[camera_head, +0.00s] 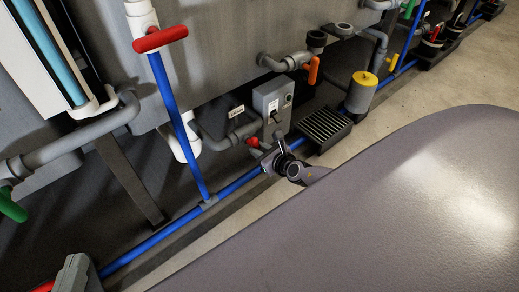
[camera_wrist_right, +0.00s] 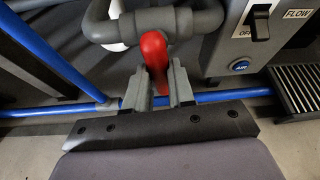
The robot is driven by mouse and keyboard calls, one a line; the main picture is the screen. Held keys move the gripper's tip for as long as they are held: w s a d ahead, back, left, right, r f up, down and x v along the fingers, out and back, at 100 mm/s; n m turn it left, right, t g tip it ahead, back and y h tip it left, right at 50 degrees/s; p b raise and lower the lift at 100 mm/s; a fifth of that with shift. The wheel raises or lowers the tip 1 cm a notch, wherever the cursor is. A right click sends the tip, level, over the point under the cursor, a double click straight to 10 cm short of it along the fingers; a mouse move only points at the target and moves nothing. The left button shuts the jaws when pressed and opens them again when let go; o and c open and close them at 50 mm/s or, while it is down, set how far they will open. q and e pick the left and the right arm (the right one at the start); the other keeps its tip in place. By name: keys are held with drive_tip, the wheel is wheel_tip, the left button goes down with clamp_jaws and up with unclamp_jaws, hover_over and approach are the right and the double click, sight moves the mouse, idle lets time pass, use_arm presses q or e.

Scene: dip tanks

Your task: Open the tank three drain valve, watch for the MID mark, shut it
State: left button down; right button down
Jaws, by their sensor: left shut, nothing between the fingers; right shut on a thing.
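My right gripper (camera_head: 264,150) is shut on a red valve handle (camera_head: 252,141), which hangs from a grey pipe fitting beside a grey switch box. In the right wrist view the red handle (camera_wrist_right: 154,52) stands between the two fingers (camera_wrist_right: 161,84), with the grey pipe (camera_wrist_right: 165,20) behind it. A sight tube with blue liquid (camera_head: 52,48) is at the upper left, cut off by the frame. No MID mark is legible.
The grey switch box (camera_head: 271,100) has a rocker switch (camera_wrist_right: 259,24) and a blue AIR button (camera_wrist_right: 241,65). A floor grate (camera_head: 325,127) and a yellow-topped cylinder (camera_head: 361,93) stand to the right. Another red handle (camera_head: 160,39) sits on a white pipe. A blue pipe (camera_head: 150,243) runs along the floor.

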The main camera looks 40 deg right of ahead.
use_arm(q)
drive_tip(key=shift+s+a+r, duration=0.1)
drive_tip(key=shift+a, duration=0.05)
use_arm(e)
drive_tip(key=shift+m+y, duration=0.4)
idle(0.4)
drive_tip(key=c, duration=1)
unclamp_jaws()
use_arm(q)
drive_tip(key=shift+f, duration=0.2)
use_arm(e)
drive_tip(key=shift+o, duration=0.2)
use_arm(q)
drive_tip(key=d+p, duration=0.1)
drive_tip(key=w+d+n+g+p, duration=0.1)
drive_tip(key=p, duration=0.1)
drive_tip(key=shift+d+p, duration=0.1)
drive_tip(key=shift+p, duration=0.2)
use_arm(e)
drive_tip(key=v, duration=0.7)
use_arm(q)
drive_tip(key=shift+s, duration=0.1)
